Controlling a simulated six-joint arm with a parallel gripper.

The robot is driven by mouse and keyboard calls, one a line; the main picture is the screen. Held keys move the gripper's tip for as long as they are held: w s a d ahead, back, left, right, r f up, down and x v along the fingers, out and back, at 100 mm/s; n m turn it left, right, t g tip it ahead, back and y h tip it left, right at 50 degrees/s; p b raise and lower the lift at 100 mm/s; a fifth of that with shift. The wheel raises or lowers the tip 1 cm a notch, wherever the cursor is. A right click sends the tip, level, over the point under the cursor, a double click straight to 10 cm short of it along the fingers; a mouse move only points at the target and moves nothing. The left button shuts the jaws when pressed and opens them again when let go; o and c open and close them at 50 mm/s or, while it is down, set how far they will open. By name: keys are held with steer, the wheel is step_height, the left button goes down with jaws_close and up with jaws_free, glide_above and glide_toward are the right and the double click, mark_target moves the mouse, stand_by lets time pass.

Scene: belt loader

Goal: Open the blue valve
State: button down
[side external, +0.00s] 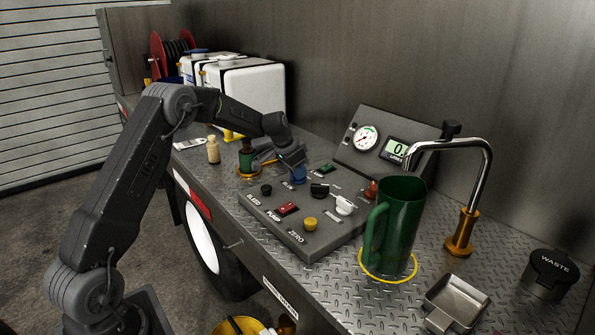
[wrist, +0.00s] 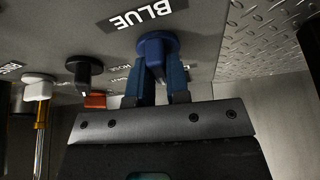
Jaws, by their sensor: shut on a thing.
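The blue valve (wrist: 156,43) is a round blue knob beside a BLUE label (wrist: 148,14) in the wrist view. In the side external view the blue valve (side external: 298,179) shows as a small blue patch under my gripper, at the far edge of the control panel (side external: 321,237). My gripper (wrist: 157,80) comes down onto the valve, with one finger on each side of it, and is shut on it. The fingers and my wrist hide part of the valve, so its turned angle is hard to read.
The panel also carries a green switch (side external: 325,169), a red switch (side external: 287,209), a yellow button (side external: 310,224), and black and white (side external: 344,205) handles. A gauge (side external: 366,138) and digital display (side external: 397,149) stand behind.

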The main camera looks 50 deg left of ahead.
steer(key=shift+n+y, duration=0.3)
steer(key=shift+n, duration=0.5)
steer(key=c, duration=1.1)
jaws_free()
steer(key=shift+r, duration=0.1)
steer(key=v, duration=1.3)
steer(key=shift+s+r, duration=0.25)
